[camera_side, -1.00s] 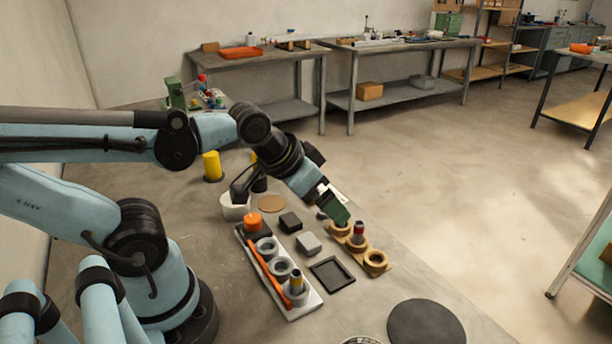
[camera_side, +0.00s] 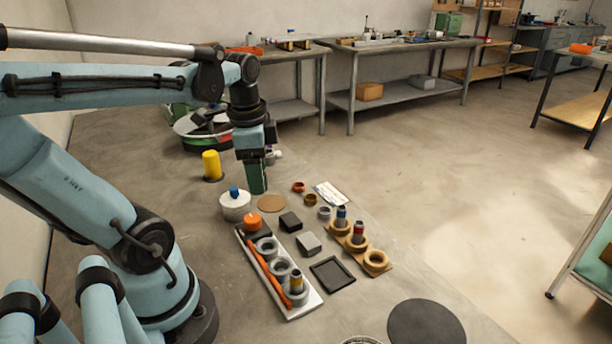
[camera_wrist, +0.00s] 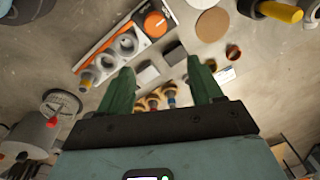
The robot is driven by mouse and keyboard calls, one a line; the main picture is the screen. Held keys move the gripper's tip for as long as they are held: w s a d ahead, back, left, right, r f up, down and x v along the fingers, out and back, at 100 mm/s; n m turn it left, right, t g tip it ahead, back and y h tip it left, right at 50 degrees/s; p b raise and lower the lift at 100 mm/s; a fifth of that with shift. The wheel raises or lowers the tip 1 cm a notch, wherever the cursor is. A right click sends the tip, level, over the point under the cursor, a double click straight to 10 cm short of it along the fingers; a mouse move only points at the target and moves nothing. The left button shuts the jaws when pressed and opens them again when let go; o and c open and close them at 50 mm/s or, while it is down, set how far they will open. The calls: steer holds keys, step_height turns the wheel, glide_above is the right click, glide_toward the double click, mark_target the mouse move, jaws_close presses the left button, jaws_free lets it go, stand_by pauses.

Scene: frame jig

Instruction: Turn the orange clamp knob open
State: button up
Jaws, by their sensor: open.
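The orange clamp knob (camera_side: 253,222) sits on a dark block at the far end of the pale jig plate (camera_side: 310,304). In the wrist view the knob (camera_wrist: 155,22) shows a light line across its top. An orange bar (camera_side: 264,265) runs along the plate beside several grey rings (camera_side: 280,266). One ring holds a yellow-topped peg (camera_side: 296,279). My gripper (camera_side: 258,190) points down behind the knob, above the table and apart from it. In the wrist view its green fingers (camera_wrist: 160,64) are spread, with nothing held between them.
A wooden holder (camera_side: 386,267) carries blue-topped and red-topped pegs. Dark and grey blocks (camera_side: 308,244) and a black frame (camera_side: 332,274) lie between. A yellow cylinder (camera_side: 211,164) stands at back left.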

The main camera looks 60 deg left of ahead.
mark_target(252, 218)
steer(key=shift+m+g, duration=0.4)
steer(key=shift+m, duration=0.1)
steer(key=shift+s+a+f, duration=0.25)
steer(key=shift+f, duration=1.7)
steer(key=shift+s+a+f, duration=0.2)
steer(key=shift+s+f, duration=0.05)
steer(key=shift+f, duration=1.65)
steer(key=shift+s+a+f, duration=0.25)
steer(key=shift+f, duration=1.7)
steer(key=c, duration=1.1)
steer(key=shift+o, duration=0.2)
